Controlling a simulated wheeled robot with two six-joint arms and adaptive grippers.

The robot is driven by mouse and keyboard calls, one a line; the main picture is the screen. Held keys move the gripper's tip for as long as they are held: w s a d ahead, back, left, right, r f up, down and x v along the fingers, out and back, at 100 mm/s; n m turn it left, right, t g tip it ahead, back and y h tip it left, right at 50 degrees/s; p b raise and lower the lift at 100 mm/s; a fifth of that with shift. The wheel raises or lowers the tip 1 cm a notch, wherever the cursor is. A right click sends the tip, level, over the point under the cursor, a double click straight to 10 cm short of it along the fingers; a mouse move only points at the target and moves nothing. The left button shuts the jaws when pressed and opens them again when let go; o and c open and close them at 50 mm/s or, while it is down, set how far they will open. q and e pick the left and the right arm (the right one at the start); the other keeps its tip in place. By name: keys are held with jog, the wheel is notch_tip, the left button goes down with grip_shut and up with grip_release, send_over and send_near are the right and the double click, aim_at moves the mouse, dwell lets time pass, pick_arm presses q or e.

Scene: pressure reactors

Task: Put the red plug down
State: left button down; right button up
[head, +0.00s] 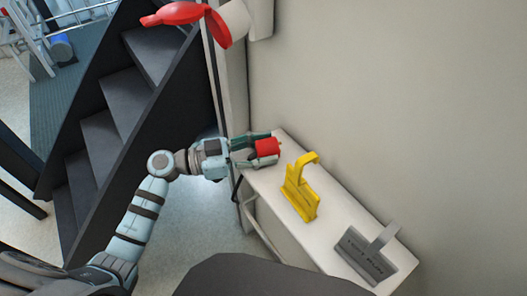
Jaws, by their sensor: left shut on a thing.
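The red plug (268,147) is a small red cylinder at the far end of a white bench (328,213). My left gripper (262,148) comes in from the left and is shut on the plug, with fingers on either side of it. The plug is over or on the far end of the bench top; I cannot tell whether it touches the surface. My right gripper is not in view.
A yellow handled piece (300,198) stands mid-bench, close to the plug. A grey handled plate (364,258) lies at the near end. A wall (400,100) runs along the right. Dark stairs (104,133) and a red lever-like part (180,14) are at upper left.

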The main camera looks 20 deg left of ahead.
pick_arm(q)
jog(key=shift+r, duration=0.1)
jog(key=c, duration=0.9)
grip_release()
